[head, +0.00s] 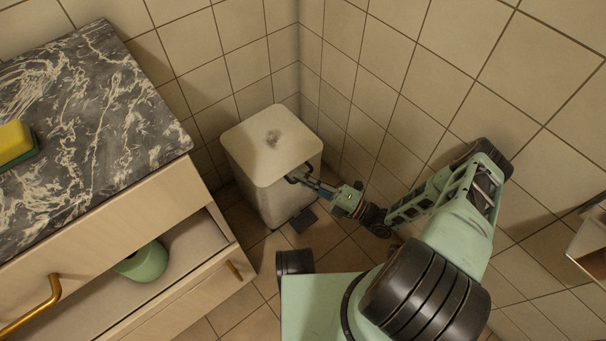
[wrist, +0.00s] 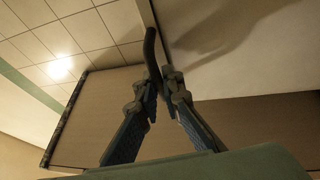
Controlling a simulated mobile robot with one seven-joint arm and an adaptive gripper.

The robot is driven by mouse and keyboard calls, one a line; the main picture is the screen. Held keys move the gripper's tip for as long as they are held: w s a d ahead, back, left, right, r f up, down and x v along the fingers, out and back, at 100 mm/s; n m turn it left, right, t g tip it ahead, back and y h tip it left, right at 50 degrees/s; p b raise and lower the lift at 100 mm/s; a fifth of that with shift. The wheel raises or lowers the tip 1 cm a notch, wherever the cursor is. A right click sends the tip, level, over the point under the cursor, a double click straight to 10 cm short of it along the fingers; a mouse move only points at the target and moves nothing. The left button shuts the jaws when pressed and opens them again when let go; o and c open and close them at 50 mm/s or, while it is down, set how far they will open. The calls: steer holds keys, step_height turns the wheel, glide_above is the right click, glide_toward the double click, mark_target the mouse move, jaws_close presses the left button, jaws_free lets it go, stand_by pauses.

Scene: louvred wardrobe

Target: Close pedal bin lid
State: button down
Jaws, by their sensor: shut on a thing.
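The off-white pedal bin (head: 266,192) stands in the tiled corner in the head view. Its pale square lid (head: 262,158), with a grey smudge on it, covers the top; I cannot tell whether it sits fully flush. A dark pedal (head: 304,220) shows at the foot of the bin. My gripper (head: 299,178) is at the bin's upper front edge, just under the lid's rim. In the wrist view its fingers (wrist: 163,78) are closed together on a dark curved handle (wrist: 151,48), partly hidden between them. A pale surface of the bin (wrist: 245,50) lies close beside them.
A cabinet with a marble top (head: 85,110) stands left of the bin. Its open drawer (head: 85,290) holds a green object (head: 143,263). A yellow and green sponge (head: 15,143) lies on top. Tiled walls (head: 400,60) close in the bin behind and at right.

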steer(key=shift+f, duration=1.1)
steer(key=c, duration=2.1)
jaws_free()
steer(key=shift+f+h, duration=0.1)
steer(key=shift+h, duration=0.2)
steer(key=shift+s, duration=0.1)
steer(key=v, duration=0.7)
steer(key=shift+d+r, duration=0.25)
